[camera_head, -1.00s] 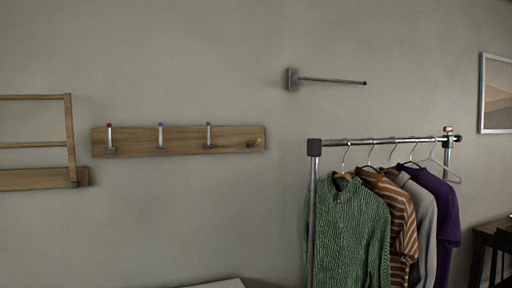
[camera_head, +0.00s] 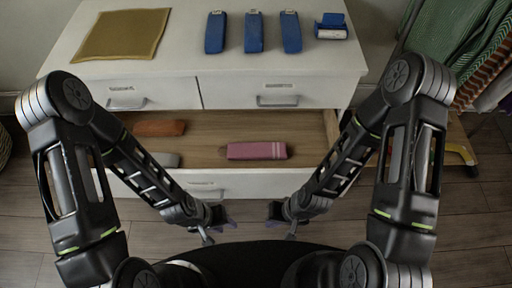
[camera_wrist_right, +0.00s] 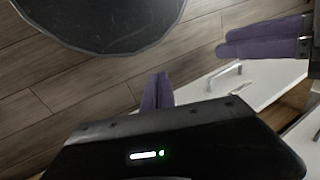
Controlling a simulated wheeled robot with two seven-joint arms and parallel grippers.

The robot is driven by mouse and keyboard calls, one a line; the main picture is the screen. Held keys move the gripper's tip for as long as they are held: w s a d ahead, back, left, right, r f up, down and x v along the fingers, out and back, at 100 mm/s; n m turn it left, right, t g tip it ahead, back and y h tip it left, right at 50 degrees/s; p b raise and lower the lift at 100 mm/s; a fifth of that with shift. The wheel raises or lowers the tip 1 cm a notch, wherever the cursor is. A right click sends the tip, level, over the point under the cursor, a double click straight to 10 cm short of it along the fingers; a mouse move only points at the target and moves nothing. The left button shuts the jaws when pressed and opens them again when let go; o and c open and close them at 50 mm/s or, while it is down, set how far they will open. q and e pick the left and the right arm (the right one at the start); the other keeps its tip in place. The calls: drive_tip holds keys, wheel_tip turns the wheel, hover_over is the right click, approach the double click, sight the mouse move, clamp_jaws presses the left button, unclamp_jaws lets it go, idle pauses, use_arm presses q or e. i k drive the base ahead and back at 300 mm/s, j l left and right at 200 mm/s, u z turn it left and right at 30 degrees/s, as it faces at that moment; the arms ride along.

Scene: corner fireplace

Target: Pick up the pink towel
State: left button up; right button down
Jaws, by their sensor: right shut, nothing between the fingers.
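The pink towel (camera_head: 256,151) lies folded in the open drawer (camera_head: 212,185) of the white dresser, right of the drawer's middle. My left gripper (camera_head: 222,222) is in front of the drawer, low and left of the towel, empty. Its two purple fingers lie together in the right wrist view (camera_wrist_right: 264,40). My right gripper (camera_head: 278,212) is in front of the drawer, slightly right of the towel and apart from it. Its purple fingers are shut and empty in the right wrist view (camera_wrist_right: 157,90).
The dresser top (camera_head: 190,55) holds a mustard cloth (camera_head: 122,33), several blue folded items (camera_head: 253,32) and a blue-white object (camera_head: 331,27). Clothes (camera_head: 455,35) hang at right.

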sight(249, 151)
drive_tip(key=k, duration=1)
